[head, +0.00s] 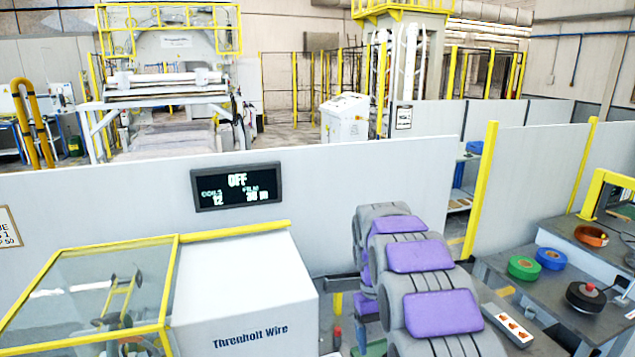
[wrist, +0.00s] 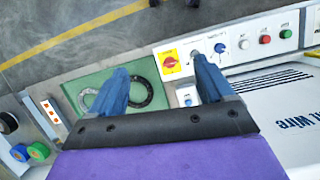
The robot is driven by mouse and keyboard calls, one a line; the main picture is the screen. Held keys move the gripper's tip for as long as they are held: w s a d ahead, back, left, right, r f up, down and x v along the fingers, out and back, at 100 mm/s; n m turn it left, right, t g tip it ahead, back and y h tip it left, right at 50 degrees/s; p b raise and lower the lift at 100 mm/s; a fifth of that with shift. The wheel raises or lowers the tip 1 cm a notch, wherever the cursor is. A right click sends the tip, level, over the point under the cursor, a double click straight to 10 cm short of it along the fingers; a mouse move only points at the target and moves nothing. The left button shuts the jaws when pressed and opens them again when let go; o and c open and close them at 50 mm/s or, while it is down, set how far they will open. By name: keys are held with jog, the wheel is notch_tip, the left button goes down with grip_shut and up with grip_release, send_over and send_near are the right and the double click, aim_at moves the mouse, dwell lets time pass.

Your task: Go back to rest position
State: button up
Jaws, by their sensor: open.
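My gripper (wrist: 160,66) shows in the wrist view with its two blue fingers spread apart and nothing between their tips. Behind the fingers and below them, a black ring-shaped coil (wrist: 150,96) lies on a green surface (wrist: 95,92), partly hidden by the left finger. My grey arm with purple pads rises at the lower right of the head view. The gripper cannot be made out there. The white wrapping machine (head: 245,290) marked "Threnholt Wire" stands left of my arm.
A control panel (wrist: 235,45) with a red-and-yellow switch and several buttons lies beyond the fingers.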

jog(key=s+r+m+b, duration=0.15)
jog(key=s+r, duration=0.25)
jog(key=s, duration=1.3)
jog(key=s+f+t+y+b, duration=0.1)
jog(key=s+f, duration=0.4)
jog(key=s, duration=1.5)
jog(key=shift+f+m+t+b, duration=0.15)
jog(key=shift+m+t+b, duration=0.2)
jog(key=shift+b, duration=0.4)
